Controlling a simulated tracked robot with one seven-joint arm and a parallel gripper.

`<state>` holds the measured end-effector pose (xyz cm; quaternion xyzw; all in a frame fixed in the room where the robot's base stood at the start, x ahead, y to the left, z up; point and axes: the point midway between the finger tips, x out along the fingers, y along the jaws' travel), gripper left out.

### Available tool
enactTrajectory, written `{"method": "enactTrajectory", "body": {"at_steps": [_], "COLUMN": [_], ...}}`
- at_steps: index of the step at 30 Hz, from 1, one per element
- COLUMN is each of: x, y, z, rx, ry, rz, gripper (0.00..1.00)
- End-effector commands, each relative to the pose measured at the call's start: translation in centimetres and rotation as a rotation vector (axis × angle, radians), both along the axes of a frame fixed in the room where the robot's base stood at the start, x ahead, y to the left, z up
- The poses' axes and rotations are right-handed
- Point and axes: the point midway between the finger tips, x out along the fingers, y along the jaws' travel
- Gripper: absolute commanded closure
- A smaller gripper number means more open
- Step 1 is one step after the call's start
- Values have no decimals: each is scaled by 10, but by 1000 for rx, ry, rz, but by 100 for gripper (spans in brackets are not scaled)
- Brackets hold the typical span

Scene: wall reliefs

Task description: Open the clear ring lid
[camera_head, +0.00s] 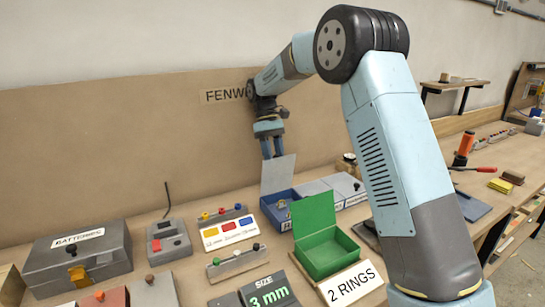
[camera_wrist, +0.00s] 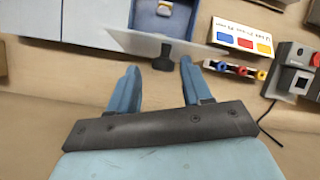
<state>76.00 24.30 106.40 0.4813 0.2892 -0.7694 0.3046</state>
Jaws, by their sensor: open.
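The clear ring lid (camera_head: 278,175) is a thin, pale, see-through panel standing raised over an open blue box (camera_head: 281,210) in the head view. In the wrist view, the lid (camera_wrist: 140,44) is seen nearly edge-on beside the blue box (camera_wrist: 143,22), with a light item inside. A dark knob (camera_wrist: 163,62) on the lid sits between my fingertips. My gripper (camera_wrist: 160,70) is open, with a finger on each side of the knob; I cannot tell if either touches it. In the head view, my gripper (camera_head: 272,153) is just above the lid's upper edge.
An open green box (camera_head: 324,250) and a "2 RINGS" sign (camera_head: 351,283) stand in front. Closed grey-lidded boxes (camera_head: 317,189) are to the right of the blue box. A colored-button panel (camera_head: 222,230) is to its left. The wall board (camera_head: 120,160) rises close behind.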

Motion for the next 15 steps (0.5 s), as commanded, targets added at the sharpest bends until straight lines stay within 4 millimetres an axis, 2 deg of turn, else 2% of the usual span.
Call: {"method": "enactTrajectory", "body": {"at_steps": [5, 15], "x": [-1, -43], "y": [-1, -14], "z": [26, 77], "rx": [0, -1], "ry": [-3, -3], "rz": [-1, -1], "gripper": [51, 51]}}
